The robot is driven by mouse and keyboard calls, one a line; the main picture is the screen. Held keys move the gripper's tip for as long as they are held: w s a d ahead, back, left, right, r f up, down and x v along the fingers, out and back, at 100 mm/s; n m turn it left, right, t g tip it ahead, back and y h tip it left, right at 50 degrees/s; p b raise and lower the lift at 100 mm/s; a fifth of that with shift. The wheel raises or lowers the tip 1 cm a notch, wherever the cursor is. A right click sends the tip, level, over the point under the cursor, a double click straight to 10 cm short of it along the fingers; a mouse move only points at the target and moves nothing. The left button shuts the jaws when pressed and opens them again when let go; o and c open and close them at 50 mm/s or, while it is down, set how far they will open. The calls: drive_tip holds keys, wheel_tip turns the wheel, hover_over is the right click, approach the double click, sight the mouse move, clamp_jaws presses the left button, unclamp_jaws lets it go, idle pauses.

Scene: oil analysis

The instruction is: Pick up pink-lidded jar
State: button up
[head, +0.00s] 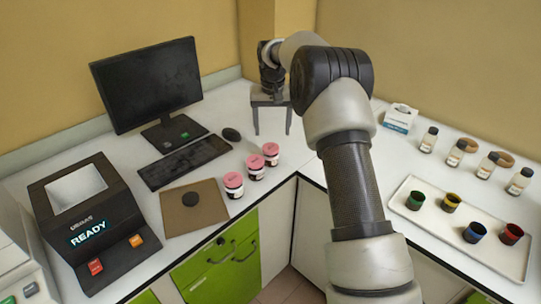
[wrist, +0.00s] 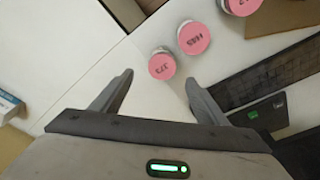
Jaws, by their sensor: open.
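Three pink-lidded jars stand in a slanting row on the white counter in the head view: a near one (head: 234,185), a middle one (head: 255,168) and a far one (head: 271,154). In the wrist view their round pink lids show from above: one just beyond the fingertips (wrist: 162,66), one farther off (wrist: 193,38) and one cut by the top edge (wrist: 241,5). The lids carry dark markings, too blurred to read surely. My gripper (head: 272,132) is open and empty behind the far jar; the wrist view shows its spread fingers (wrist: 158,80) short of the nearest lid.
A keyboard (head: 184,162), mouse (head: 231,134) and monitor (head: 149,84) lie left of my gripper. A brown mat (head: 208,217) with a dark disc is left of the jars, beside the analyser (head: 95,225). A tray (head: 480,247) of coloured cups and several dark-capped bottles stand right.

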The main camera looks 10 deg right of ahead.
sight(271, 148)
drive_tip(key=f, duration=0.4)
drive_tip(key=w+f, duration=0.1)
drive_tip(key=f, duration=0.1)
drive_tip(key=shift+w+a+f, duration=0.1)
drive_tip(key=shift+w+f, duration=0.15)
drive_tip(key=shift+f, duration=1.15)
drive_tip(key=shift+w+f, duration=0.2)
drive_tip(key=shift+f, duration=1.2)
drive_tip(key=c, duration=1.2)
